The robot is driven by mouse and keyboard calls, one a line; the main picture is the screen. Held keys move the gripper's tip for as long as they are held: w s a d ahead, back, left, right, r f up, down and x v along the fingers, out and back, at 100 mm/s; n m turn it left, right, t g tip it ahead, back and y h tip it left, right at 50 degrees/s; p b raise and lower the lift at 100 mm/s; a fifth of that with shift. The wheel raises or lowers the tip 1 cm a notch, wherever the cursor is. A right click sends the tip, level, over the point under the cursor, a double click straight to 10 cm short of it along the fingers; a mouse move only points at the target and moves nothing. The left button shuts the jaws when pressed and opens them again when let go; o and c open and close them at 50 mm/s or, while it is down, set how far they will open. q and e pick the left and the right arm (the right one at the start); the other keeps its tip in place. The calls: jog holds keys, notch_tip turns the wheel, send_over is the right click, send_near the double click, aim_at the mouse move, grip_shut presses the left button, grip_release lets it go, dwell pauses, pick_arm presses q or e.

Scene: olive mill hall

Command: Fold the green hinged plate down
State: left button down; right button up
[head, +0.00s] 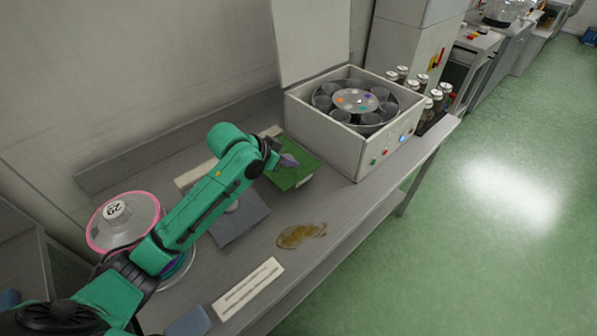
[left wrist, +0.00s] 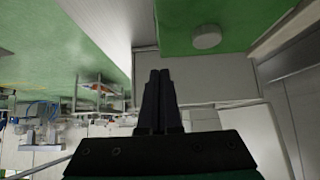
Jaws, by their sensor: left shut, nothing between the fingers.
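The green hinged plate (head: 297,176) is on the bench in front of the white centrifuge-like box, and its exact tilt is hard to judge. My left gripper (head: 289,160) is shut and empty, over the plate in the head view and covering part of it. I cannot tell whether it touches the plate. In the left wrist view the shut fingers (left wrist: 158,98) point toward a green surface (left wrist: 240,20), which looks like the plate, with a round pale knob (left wrist: 205,37) on it. My right gripper is not in view.
The open box (head: 330,145) with a round rotor stands behind the plate, beside several capped jars (head: 436,96). A grey panel (head: 240,223), a brown spill (head: 298,236), a slotted white strip (head: 248,288) and a pink-rimmed round device (head: 125,220) are on the bench.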

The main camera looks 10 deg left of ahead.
pick_arm(q)
jog(key=f, duration=0.2)
jog(key=w+d+f+p, duration=0.1)
jog(key=f, duration=0.1)
jog(key=w+f, duration=0.1)
jog(key=f, duration=0.1)
jog(key=shift+w+d+f, duration=0.2)
jog(key=shift+w+d, duration=0.05)
jog(key=shift+d, duration=0.15)
jog(key=shift+f, duration=0.3)
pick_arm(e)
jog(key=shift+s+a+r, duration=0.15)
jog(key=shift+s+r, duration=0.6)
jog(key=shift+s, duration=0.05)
